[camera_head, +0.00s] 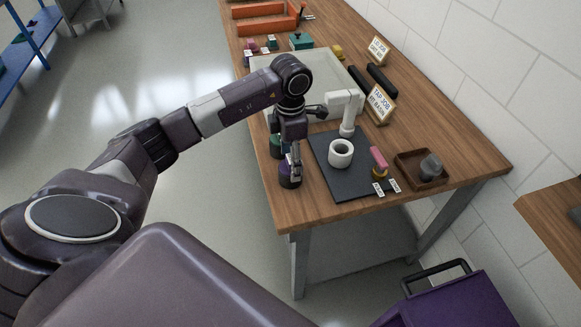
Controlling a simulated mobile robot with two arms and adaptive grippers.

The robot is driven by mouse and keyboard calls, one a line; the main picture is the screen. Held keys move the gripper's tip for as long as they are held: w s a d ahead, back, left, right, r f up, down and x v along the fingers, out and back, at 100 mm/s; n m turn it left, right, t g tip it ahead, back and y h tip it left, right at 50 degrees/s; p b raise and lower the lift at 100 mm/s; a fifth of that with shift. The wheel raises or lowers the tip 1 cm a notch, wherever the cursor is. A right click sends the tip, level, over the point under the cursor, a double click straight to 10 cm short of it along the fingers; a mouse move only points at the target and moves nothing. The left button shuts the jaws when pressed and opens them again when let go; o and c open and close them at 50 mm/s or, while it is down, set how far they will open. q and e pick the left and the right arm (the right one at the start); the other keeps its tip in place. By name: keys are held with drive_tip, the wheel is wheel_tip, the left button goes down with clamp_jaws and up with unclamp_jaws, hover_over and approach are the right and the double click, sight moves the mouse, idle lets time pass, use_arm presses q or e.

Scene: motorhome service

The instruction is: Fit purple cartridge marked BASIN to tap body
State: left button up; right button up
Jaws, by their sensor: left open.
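A purple-topped piece with a dark base (288,181) stands near the table's front left edge; I cannot read a mark on it. My left gripper (292,171) points down right over it, open, with its fingers at or just above its top. I cannot tell whether they touch it. On the dark mat (345,187) stands a white ring-shaped body (341,152), open at the top. A white tap with a spout (347,118) stands behind it. A pink piece (378,156) with a yellowish lower part is at the mat's right side. My right gripper is out of view.
A green piece (275,146) stands close behind the gripper. Small white tags (378,189) lie at the mat's front right. A brown tray (407,178) holds a grey object. Signs (380,103), dark bars and an orange tray (263,27) are farther back.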

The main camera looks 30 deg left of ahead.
use_arm(q)
drive_tip(key=shift+c, duration=0.6)
drive_tip(key=c, duration=1.2)
drive_tip(key=shift+r, duration=0.1)
wheel_tip(320, 180, up, 10)
drive_tip(key=b, duration=0.3)
drive_tip(key=shift+w, duration=0.15)
wheel_tip(320, 180, up, 10)
drive_tip(key=shift+f+p, duration=0.1)
drive_tip(key=shift+p, duration=0.45)
